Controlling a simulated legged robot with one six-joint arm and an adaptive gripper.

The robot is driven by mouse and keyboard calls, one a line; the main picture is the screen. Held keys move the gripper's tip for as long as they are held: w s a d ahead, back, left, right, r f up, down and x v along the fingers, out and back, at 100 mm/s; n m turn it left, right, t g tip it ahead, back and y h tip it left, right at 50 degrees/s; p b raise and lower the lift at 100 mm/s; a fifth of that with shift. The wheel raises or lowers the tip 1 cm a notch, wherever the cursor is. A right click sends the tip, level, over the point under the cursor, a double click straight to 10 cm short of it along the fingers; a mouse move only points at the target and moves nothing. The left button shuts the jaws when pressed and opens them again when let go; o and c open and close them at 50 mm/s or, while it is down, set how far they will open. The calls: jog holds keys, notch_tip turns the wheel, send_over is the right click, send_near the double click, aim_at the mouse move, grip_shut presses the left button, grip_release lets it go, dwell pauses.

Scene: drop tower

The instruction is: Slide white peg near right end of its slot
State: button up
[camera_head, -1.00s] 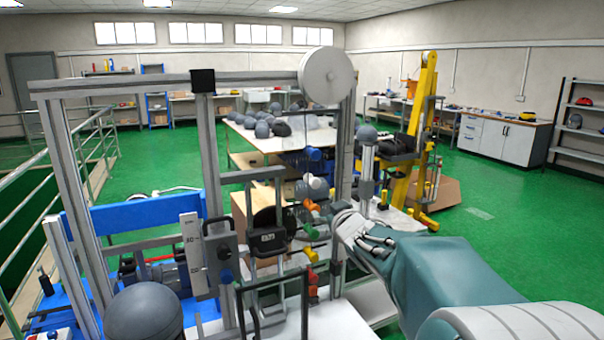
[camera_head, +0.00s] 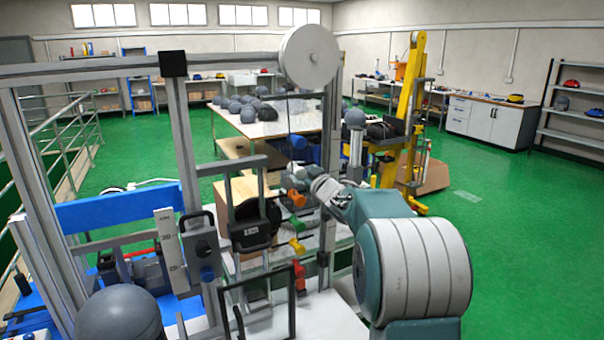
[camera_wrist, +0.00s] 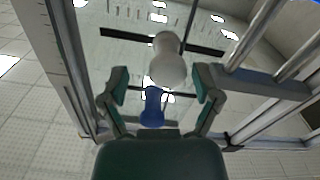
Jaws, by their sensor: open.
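The white peg (camera_wrist: 168,62) has a rounded head and stands in front of a long dark slot (camera_wrist: 122,35) in a clear panel, in the wrist view. The slot shows on both sides of it, and the peg is around its middle. My gripper (camera_wrist: 163,86) is open, with one finger on each side of the space before the white peg and no visible contact. A blue peg (camera_wrist: 152,108) sits lower, between the fingers in the picture, at a second slot. In the head view my gripper (camera_head: 322,188) is at the panel, and I cannot make out the white peg there.
Orange (camera_head: 297,197), yellow (camera_head: 298,246) and red (camera_head: 299,278) pegs sit lower on the panel. A metal upright (camera_head: 328,215) stands close by my gripper. A white wheel (camera_head: 310,56) tops the frame. Green floor is clear on the right.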

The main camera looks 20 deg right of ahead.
aim_at(311, 163)
jog(key=shift+w, duration=0.45)
jog(key=shift+w+a, duration=0.15)
jog(key=shift+a, duration=0.05)
jog(key=shift+a+r, duration=0.1)
jog(key=shift+a, duration=0.35)
jog(key=c, duration=0.6)
jog(key=shift+d, duration=0.3)
grip_shut()
jog(key=shift+d, duration=3.35)
jog(key=o, duration=0.6)
grip_release()
jog(key=shift+w+a, duration=0.1)
jog(key=shift+a, duration=0.15)
